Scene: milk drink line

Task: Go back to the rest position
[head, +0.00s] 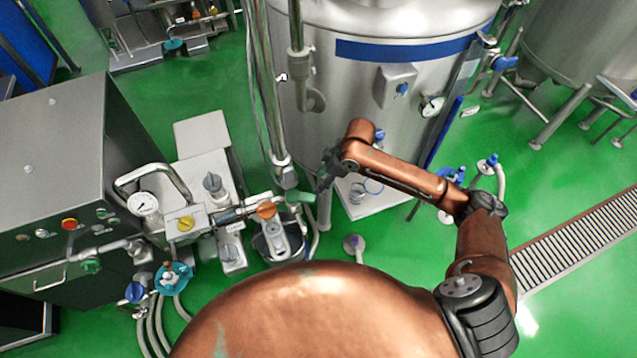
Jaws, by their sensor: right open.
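My right arm comes in from the lower right, and its copper links reach up and left toward the big steel tank (350,70). At its end my dark right gripper (326,172) is open and seems empty. It hangs in front of the tank's lower left side, just above and right of a green handle (300,197) on the pipework. I cannot tell whether it touches the handle. My left arm and left gripper are not in view.
A drain grate (585,245) runs at the right. Open green floor (400,240) lies below my right forearm.

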